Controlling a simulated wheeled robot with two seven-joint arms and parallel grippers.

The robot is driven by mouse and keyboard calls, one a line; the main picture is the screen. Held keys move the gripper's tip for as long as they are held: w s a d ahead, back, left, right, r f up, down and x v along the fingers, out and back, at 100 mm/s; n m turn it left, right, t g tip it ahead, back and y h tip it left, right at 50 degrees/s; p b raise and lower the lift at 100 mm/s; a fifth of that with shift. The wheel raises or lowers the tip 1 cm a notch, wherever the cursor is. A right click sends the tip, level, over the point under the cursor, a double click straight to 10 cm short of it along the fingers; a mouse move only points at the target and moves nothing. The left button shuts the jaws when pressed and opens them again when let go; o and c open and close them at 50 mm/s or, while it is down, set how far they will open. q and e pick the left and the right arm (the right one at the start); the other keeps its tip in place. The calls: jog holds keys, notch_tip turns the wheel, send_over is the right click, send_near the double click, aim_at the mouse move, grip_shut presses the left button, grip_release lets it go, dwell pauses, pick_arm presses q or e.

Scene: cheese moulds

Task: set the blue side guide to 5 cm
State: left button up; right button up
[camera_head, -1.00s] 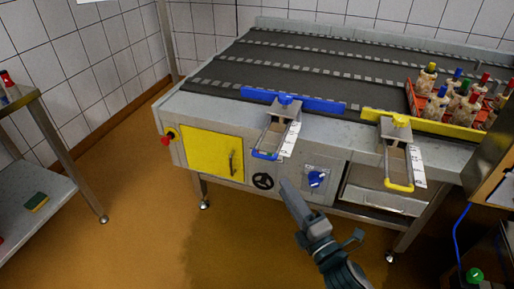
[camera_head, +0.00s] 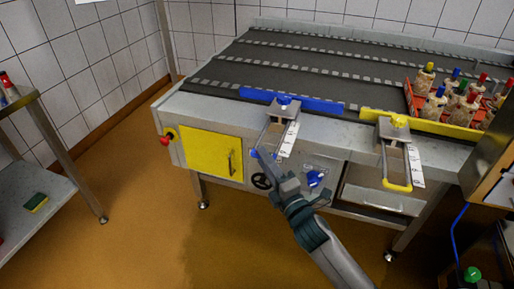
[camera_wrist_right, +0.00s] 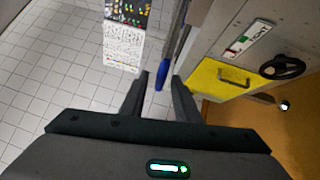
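The blue side guide (camera_head: 325,105) lies along the front edge of the conveyor table, with a blue knob (camera_head: 284,100) on its bracket. A sliding frame with a white scale (camera_head: 289,139) sticks out toward me; the scale's reading is too small to tell. My right gripper (camera_head: 266,162) is at the frame's front end and hides most of its blue handle. In the right wrist view the blue handle (camera_wrist_right: 159,79) shows between the two fingers of my open gripper (camera_wrist_right: 161,90), with gaps beside it. My left gripper is not in view.
A yellow side guide (camera_head: 435,124) with its own yellow-handled frame is to the right. A red crate (camera_head: 409,98) of bottles stands on the conveyor. Below are a yellow panel (camera_head: 208,153), a black handwheel (camera_head: 261,181) and a blue rotary knob (camera_head: 315,178). A shelf stands left.

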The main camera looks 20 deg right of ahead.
jog(key=shift+x, duration=2.65)
grip_shut()
